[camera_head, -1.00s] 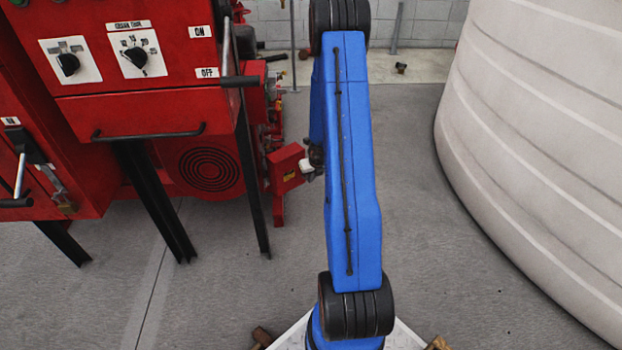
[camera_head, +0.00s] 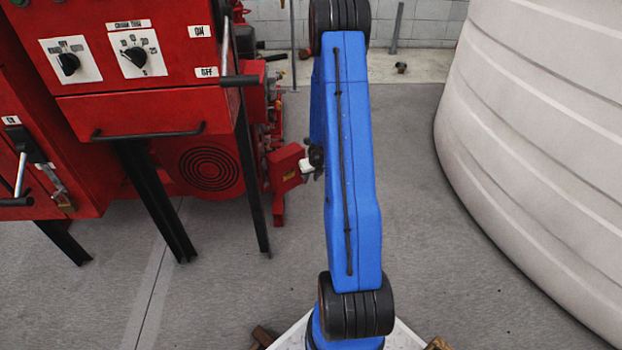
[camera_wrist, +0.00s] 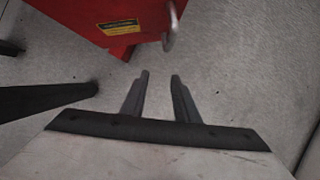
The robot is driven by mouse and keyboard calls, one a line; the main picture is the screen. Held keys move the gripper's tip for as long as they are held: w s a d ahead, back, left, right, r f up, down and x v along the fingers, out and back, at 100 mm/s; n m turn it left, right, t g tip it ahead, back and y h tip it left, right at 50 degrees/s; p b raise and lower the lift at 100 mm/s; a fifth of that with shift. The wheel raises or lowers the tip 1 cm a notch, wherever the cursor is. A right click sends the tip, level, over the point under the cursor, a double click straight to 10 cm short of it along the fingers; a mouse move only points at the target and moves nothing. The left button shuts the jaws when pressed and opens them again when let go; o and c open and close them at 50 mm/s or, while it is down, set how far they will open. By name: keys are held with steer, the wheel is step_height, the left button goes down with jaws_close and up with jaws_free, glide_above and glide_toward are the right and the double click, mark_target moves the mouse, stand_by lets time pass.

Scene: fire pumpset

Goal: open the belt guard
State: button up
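The belt guard looks to be the red box with a yellow label, low at the pumpset's right side (camera_head: 284,168). In the wrist view its red face (camera_wrist: 75,12) fills the top, with a pale metal handle (camera_wrist: 171,27) at its right edge. My gripper (camera_wrist: 160,76) is open and empty, its two dark fingers apart. The fingertips lie below the handle in that picture, with a gap between them and no visible contact. In the head view my blue arm hides most of the gripper; a pale and dark part of my wrist shows beside the box.
The red pump cabinet (camera_head: 150,112) with knobs, a bar handle and dark legs stands at the left. A large pale ribbed tank (camera_head: 545,150) stands at the right. Grey floor (camera_head: 415,200) lies clear between them. A block wall (camera_head: 425,22) closes the back.

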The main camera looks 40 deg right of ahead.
steer(key=shift+r, duration=0.1)
steer(key=s+d+v, duration=0.1)
steer(key=d+v, duration=0.1)
steer(key=v, duration=1.5)
steer(key=shift+a, duration=0.2)
stand_by(0.3)
steer(key=shift+r, duration=0.15)
steer(key=shift+c, duration=0.3)
